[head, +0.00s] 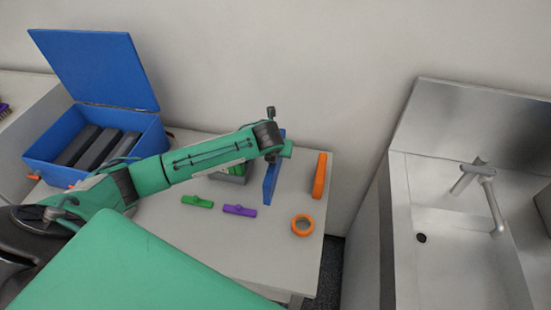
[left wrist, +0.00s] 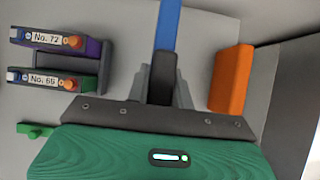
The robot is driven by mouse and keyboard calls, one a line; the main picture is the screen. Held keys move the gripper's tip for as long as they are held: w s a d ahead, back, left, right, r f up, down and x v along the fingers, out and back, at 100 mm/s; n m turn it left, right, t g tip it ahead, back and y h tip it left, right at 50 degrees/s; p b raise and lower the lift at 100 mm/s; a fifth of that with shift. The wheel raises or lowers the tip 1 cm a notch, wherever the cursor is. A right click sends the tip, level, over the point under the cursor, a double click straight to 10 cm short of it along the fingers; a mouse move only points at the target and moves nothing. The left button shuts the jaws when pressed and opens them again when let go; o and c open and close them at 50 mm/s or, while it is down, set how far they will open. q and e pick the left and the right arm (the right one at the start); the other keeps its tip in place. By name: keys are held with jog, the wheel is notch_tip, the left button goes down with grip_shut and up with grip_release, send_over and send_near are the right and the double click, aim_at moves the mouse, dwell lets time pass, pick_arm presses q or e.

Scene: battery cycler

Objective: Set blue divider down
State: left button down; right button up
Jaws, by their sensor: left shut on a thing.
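The blue divider (head: 271,182) is a thin upright panel over the right part of the table in the head view. It shows as a blue strip (left wrist: 168,26) at the top middle of the left wrist view. My left gripper (left wrist: 163,80) is shut on it. In the head view the wrist and forearm cover part of the gripper and the divider's top. I cannot tell whether its lower edge touches the table. My right gripper is in neither view.
An orange divider (head: 319,176) stands right of the blue one, an orange ring (head: 303,225) in front. Green (head: 197,201) and purple (head: 239,210) pieces lie left. Labelled modules (left wrist: 55,60) sit in a grey holder. An open blue box (head: 140,141) holds dark blocks.

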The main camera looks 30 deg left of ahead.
aim_at(272, 166)
pick_arm(q)
jog(key=shift+f+p, duration=0.4)
jog(key=shift+f, duration=1.95)
jog(key=c, duration=1.2)
grip_release()
jog(key=shift+c, duration=0.2)
jog(key=shift+s+r, duration=0.25)
jog(key=shift+r, duration=0.1)
jog(key=b+v, duration=0.1)
jog(key=v, duration=0.9)
jog(key=shift+b, duration=0.35)
jog(key=shift+s+r, duration=0.3)
jog(key=shift+r, duration=0.2)
jog(key=shift+d+f, duration=0.1)
